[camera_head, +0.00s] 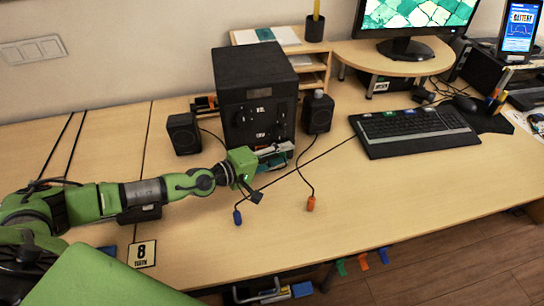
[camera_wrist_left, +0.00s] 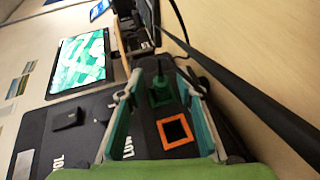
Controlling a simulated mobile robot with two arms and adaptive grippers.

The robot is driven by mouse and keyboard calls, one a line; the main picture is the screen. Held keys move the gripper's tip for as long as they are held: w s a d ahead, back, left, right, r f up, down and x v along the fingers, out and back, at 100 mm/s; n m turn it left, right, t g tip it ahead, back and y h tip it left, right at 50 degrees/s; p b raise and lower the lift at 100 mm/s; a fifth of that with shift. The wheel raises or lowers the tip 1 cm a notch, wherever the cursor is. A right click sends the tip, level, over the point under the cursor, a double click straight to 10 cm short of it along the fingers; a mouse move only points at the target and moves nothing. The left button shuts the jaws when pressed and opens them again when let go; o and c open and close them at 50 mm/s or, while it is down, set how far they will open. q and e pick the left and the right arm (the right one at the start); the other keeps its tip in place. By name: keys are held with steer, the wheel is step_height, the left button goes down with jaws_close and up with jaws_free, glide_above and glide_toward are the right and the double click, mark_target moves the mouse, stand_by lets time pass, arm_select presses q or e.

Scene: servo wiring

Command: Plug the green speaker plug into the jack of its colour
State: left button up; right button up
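The green plug (camera_wrist_left: 160,92), with a black cable, is at the face of the black box in the left wrist view. It appears to sit in a green jack; its seating depth is unclear. An orange-framed jack (camera_wrist_left: 175,131) beside it looks empty. My left gripper (camera_wrist_left: 158,98) is open, its fingers apart on either side of the plug. In the head view my left gripper (camera_head: 272,165) is at the lower front of the black box (camera_head: 255,85), hiding the plug and jacks. My right gripper is not in view.
A blue plug (camera_head: 237,217) and an orange plug (camera_head: 311,203) lie on cables on the desk. Small speakers (camera_head: 184,133) and (camera_head: 317,112) flank the box. A keyboard (camera_head: 413,131) is to the right. The desk's front right is clear.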

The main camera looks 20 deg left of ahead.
arm_select(q)
steer(key=v, duration=1.1)
steer(key=shift+s+a+r, duration=0.15)
steer(key=shift+s, duration=0.15)
